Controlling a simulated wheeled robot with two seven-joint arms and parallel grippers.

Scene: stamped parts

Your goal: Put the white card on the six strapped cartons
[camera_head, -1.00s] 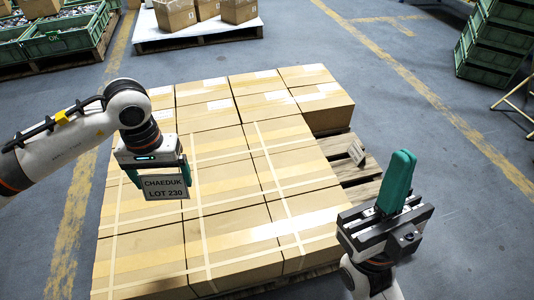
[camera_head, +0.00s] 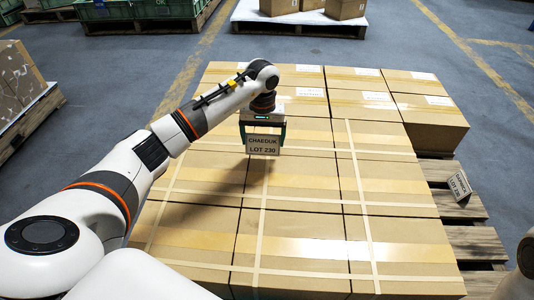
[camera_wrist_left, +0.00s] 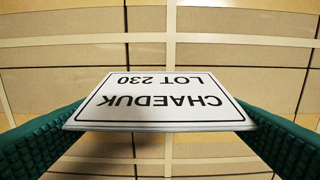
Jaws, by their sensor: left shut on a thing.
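The white card (camera_head: 262,145) reads CHAEDUK LOT 230 and has a dark border. My left gripper (camera_head: 262,136) is shut on it, one green finger at each side edge. In the left wrist view the card (camera_wrist_left: 160,103) spans between the two fingers, with carton tops and straps beyond it. The strapped cartons (camera_head: 297,205) stand in a block, with pale straps running both ways across their tops. The card hangs above the block, apart from it as far as I can tell. My right gripper is out of the head view.
Unstrapped cartons (camera_head: 425,122) with labels stand behind. Other cartons (camera_head: 20,80) are at far left. Part of my right arm shows at the right edge.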

